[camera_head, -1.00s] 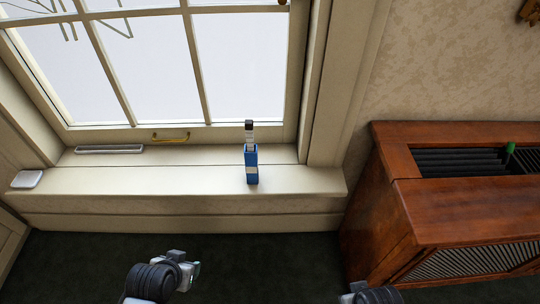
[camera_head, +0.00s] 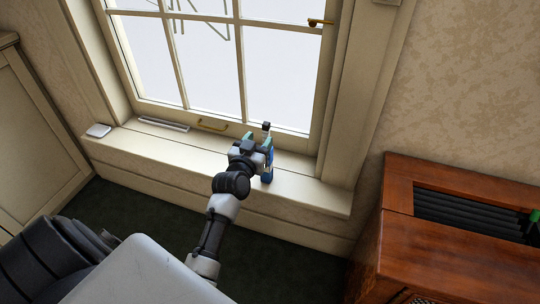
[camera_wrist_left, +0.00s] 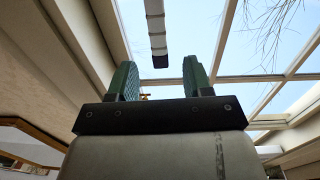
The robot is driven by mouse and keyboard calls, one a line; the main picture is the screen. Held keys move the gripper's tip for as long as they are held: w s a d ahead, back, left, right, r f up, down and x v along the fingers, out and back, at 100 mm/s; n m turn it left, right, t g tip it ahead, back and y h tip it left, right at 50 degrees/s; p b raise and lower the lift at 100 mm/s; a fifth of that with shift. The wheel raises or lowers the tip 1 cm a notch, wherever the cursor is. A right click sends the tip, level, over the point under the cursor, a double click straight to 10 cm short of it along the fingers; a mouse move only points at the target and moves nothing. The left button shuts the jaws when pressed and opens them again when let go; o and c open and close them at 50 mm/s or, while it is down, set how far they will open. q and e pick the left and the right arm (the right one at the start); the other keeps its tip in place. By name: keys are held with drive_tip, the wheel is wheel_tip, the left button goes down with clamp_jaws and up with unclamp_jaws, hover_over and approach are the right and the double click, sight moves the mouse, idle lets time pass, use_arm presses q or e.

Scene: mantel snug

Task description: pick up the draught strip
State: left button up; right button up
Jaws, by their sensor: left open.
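The draught strip appears to be the pale upright strip with a dark end (camera_head: 266,127), standing in a blue holder (camera_head: 267,175) on the windowsill. My left gripper (camera_head: 259,142) is at the holder in the head view and hides part of the strip and holder. In the left wrist view, the pale banded strip (camera_wrist_left: 155,28) shows between and beyond the green fingers of the open left gripper (camera_wrist_left: 159,64), with its dark end near the fingertips. Gaps show on both sides of it. My right gripper is out of view.
The windowsill (camera_head: 310,190) runs under the paned window. A wooden cabinet (camera_head: 440,240) with a dark slatted opening stands at the right.

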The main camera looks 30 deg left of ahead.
sight(265, 133)
use_arm(q)
drive_tip(key=shift+w+a+f+b, duration=0.1)
drive_tip(key=shift+w+a+b, duration=0.1)
drive_tip(key=shift+w, duration=0.75)
drive_tip(key=shift+w+a+f+b, duration=0.15)
drive_tip(key=shift+w+b, duration=0.1)
drive_tip(key=shift+w, duration=0.65)
drive_tip(key=shift+w+a+f+b, duration=0.1)
drive_tip(key=shift+w+a+b, duration=0.1)
drive_tip(key=shift+w, duration=0.75)
drive_tip(key=shift+r, duration=0.1)
clamp_jaws()
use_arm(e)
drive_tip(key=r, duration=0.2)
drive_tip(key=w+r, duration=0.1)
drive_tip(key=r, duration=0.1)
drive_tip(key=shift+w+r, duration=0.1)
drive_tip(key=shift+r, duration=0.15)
